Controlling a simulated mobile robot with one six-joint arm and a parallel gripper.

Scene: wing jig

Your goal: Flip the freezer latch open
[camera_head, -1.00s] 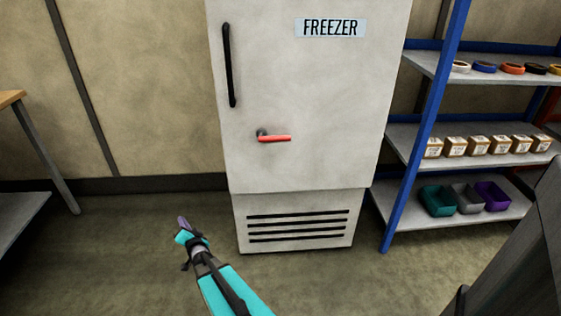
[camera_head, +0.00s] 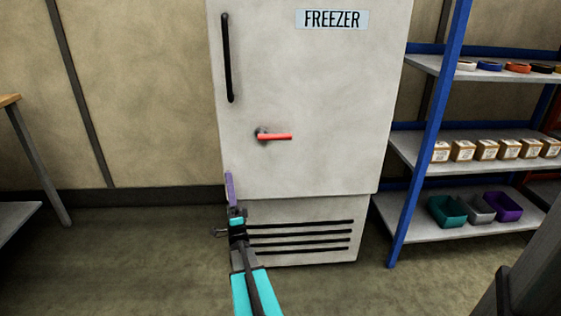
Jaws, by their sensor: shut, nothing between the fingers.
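The white freezer (camera_head: 300,90) stands upright with its door shut. Its latch (camera_head: 276,136) is a red lever on a dark pivot; the lever lies level and points right. A black vertical handle (camera_head: 227,58) is on the door's upper left. My gripper (camera_head: 229,188) is shut and empty, with purple fingers pointing up. In the picture it is below and left of the latch, in front of the door's lower left edge, and apart from the latch. Its distance from the door is hard to tell.
A blue-framed shelf (camera_head: 423,150) stands right of the freezer, with rolls, small boxes and coloured bins. A table (camera_head: 38,160) stands at the left edge. The floor (camera_head: 140,255) left of the freezer is clear.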

